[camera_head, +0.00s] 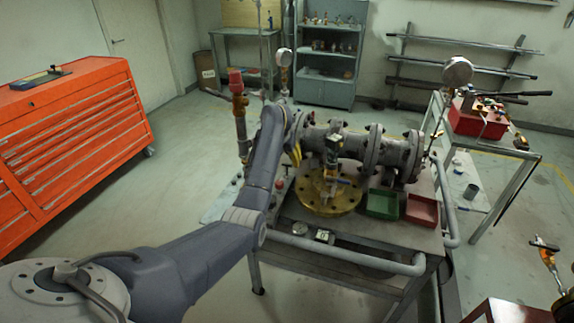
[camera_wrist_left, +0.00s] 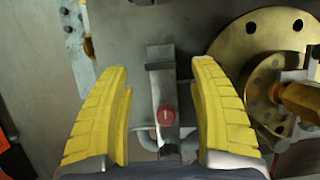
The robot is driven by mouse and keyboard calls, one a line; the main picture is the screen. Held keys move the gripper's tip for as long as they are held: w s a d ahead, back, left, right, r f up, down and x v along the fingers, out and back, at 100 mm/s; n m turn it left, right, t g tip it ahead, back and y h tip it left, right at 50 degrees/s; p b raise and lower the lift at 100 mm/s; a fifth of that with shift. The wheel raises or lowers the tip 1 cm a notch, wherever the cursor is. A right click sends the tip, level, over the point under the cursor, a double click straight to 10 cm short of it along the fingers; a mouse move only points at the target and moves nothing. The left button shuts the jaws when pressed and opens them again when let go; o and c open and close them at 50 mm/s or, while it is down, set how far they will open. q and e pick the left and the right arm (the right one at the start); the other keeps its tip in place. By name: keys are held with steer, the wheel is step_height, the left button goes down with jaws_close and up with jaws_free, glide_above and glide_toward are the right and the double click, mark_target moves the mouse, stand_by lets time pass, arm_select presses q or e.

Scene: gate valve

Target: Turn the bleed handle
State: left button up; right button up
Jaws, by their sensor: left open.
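My left gripper (camera_head: 296,155) reaches down beside the grey flanged pipe valve (camera_head: 345,143) on the workbench. In the left wrist view its two yellow ribbed fingers (camera_wrist_left: 163,100) are spread wide and hold nothing. Between them is a grey bar with a round red cap (camera_wrist_left: 166,115), which looks like the bleed handle; I see no finger touching it. A small red spot by the gripper in the head view (camera_head: 280,183) may be the same cap. A round brass flange (camera_head: 328,195) lies on the bench right of the gripper; it also shows in the left wrist view (camera_wrist_left: 247,42).
A green tray (camera_head: 382,204) and a red tray (camera_head: 422,210) sit at the bench's right. A grey rail (camera_head: 345,257) runs along its front. A pipe with a red top (camera_head: 236,80) stands left of my forearm. An orange tool cabinet (camera_head: 70,140) is at the far left.

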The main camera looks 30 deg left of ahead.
mark_target(287, 164)
arm_select(q)
steer(key=shift+x, duration=2.05)
steer(key=c, duration=1.3)
steer(key=shift+r, duration=0.1)
jaws_close()
steer(key=shift+w+r, duration=0.1)
steer(key=shift+r, duration=0.05)
